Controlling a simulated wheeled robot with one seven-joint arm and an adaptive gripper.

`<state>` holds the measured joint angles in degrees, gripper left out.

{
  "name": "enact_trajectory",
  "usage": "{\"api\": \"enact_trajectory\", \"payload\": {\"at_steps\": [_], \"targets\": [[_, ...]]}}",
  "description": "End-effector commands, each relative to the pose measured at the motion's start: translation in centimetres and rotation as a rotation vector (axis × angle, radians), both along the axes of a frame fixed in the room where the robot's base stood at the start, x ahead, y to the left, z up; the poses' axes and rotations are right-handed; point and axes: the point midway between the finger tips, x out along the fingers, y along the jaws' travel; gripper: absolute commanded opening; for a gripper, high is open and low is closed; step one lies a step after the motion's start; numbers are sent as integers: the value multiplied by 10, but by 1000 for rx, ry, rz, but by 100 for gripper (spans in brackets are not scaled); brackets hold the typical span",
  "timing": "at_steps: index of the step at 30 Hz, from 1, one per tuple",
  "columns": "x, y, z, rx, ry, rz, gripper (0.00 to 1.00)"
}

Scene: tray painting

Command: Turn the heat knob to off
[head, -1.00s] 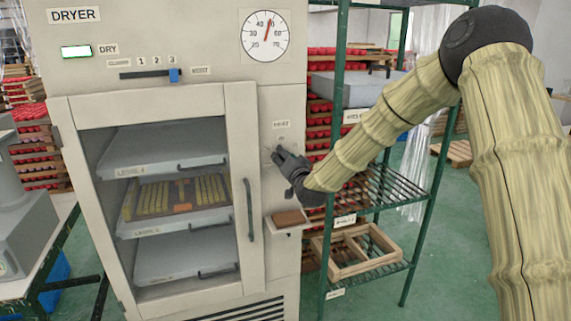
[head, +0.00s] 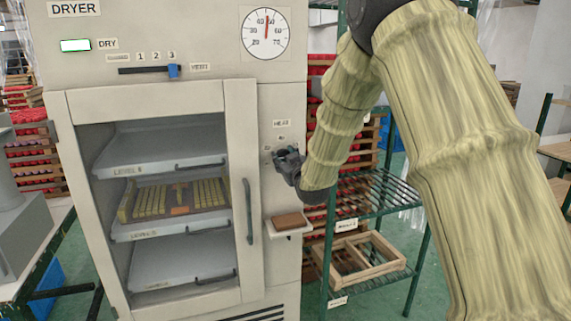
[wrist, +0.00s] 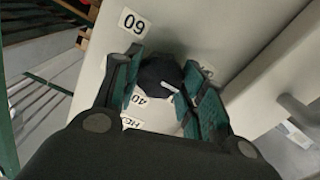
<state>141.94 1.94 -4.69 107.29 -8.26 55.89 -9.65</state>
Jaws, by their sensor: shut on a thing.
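The heat knob (wrist: 158,74) is black with a white pointer line, in the wrist view. It sits on the dryer's pale front panel. My gripper (wrist: 160,88) has one finger on each side of it and is shut on it. The pointer line slants toward the lower right in that view. Labels 60 (wrist: 132,20) and 40 (wrist: 139,98) show beside the knob; another label (wrist: 207,68) is partly hidden by a finger. In the head view my gripper (head: 281,154) is at the panel below the HEAT label (head: 281,123) and hides the knob.
The dryer door (head: 245,105) with its upright handle (head: 248,210) is closed, left of my gripper. A small shelf (head: 292,231) holding a brown block (head: 289,221) juts out below. A green rack (head: 385,190) stands close on the right, behind my arm.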

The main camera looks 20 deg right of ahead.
Motion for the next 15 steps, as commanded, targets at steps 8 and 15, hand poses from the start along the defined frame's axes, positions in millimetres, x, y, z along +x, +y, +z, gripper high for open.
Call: {"api": "enact_trajectory", "payload": {"at_steps": [8, 15], "targets": [[-1, 0, -7, -248, -1, 1, 17], [-1, -1, -7, -407, -7, -1, 17]]}}
